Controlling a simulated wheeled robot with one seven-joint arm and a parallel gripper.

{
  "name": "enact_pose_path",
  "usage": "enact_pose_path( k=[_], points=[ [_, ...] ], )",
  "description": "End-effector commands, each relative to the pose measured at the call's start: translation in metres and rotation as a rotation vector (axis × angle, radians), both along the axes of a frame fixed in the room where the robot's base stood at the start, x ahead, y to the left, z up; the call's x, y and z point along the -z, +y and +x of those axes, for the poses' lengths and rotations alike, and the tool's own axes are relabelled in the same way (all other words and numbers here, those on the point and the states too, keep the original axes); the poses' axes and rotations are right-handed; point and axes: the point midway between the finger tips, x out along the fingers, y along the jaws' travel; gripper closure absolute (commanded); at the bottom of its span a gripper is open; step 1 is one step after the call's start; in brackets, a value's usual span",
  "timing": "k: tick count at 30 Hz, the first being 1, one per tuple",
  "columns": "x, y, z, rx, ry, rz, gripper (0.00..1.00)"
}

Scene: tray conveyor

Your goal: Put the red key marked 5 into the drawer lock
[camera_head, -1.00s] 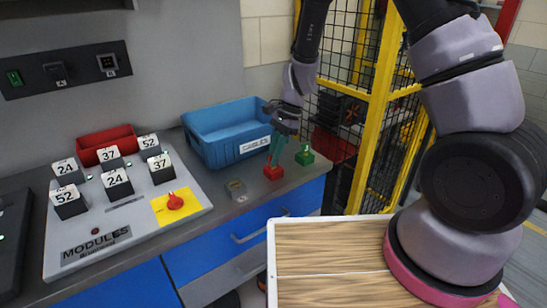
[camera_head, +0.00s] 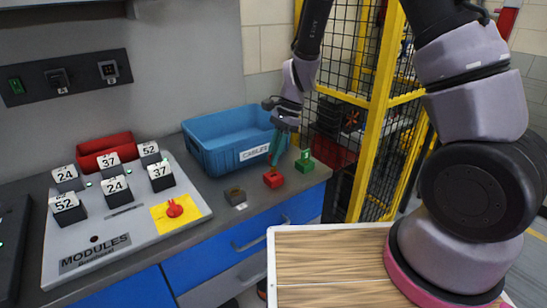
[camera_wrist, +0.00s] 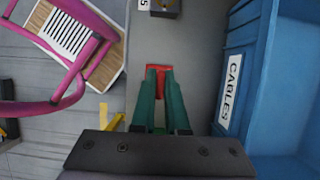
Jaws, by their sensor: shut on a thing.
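My gripper (camera_head: 272,162) has green fingers pointing down, just above a red block (camera_head: 273,179) on the counter. In the wrist view the fingers (camera_wrist: 159,72) are closed around a red piece (camera_wrist: 158,70), which I take to be the red key; its 5 cannot be read. In the head view the fingers hide the key. The drawer lock, a small dark block (camera_head: 235,194), sits near the counter's front edge, left of the gripper. It shows partly at the top edge of the wrist view (camera_wrist: 165,7), beside a label with a 5.
A green block (camera_head: 305,162) with an upright green piece stands right of the red block. The blue CABLES bin (camera_head: 215,150) stands behind. The modules panel (camera_head: 130,222) with numbered blocks and a red knob is at left. A yellow-framed mesh fence (camera_head: 378,110) is at right.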

Motion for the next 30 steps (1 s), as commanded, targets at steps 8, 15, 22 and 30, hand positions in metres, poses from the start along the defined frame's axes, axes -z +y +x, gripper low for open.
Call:
enact_pose_path(
  k=[8,15,22,30],
  points=[
    [-0.002,0.0,0.0,0.0,0.0,0.0,1.0],
    [-0.01,0.0,0.0,-0.002,-0.002,0.0,1.0],
    [-0.029,0.001,0.0,-0.002,-0.002,0.002,1.0],
    [-0.041,0.0,0.0,-0.001,0.0,0.0,1.0]
  ],
)
